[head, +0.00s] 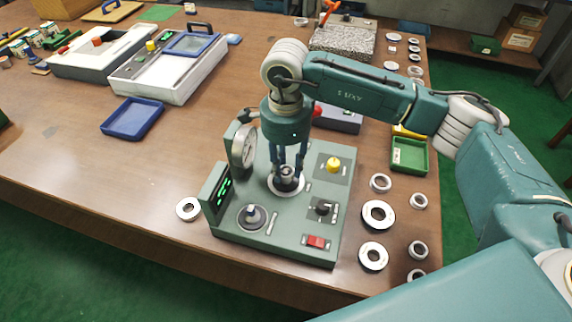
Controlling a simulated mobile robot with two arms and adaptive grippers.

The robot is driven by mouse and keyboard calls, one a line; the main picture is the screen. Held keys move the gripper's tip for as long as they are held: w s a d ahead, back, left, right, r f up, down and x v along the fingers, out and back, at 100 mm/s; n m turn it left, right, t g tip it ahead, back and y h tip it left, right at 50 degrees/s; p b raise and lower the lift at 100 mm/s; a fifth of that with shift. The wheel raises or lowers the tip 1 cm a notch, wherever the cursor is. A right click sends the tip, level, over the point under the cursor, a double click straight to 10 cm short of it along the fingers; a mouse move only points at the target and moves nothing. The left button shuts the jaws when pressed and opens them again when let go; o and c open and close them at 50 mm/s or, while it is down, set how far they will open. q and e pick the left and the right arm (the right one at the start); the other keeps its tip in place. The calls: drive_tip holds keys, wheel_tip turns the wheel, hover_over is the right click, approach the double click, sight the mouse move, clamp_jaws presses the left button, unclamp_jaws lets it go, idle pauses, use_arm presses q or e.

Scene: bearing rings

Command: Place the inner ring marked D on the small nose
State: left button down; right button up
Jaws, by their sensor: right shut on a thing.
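My right gripper (287,168) points straight down over the green gauge device (284,235). It is shut on a small ring (287,172), right at a round metal seat (287,187) in the middle of the device's top. I cannot read a letter on this ring, nor tell whether it is around a nose or just above one. A second round seat with a dark upright nose (252,214) is at the device's front left, with nothing in a gripper over it. My left gripper is not in view.
Loose rings lie right of the device, such as a large one (378,214), and one lies at its left (188,208). The dial gauge (243,147), yellow knob (334,164) and red switch (316,242) stand near the gripper. A blue tray (132,119) is at left.

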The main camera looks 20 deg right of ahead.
drive_tip(key=shift+f+b, duration=1.05)
drive_tip(key=shift+f, duration=0.2)
drive_tip(key=o, duration=1.2)
drive_tip(key=shift+r, duration=0.1)
drive_tip(key=shift+o, duration=0.2)
wheel_tip(320, 180, up, 12)
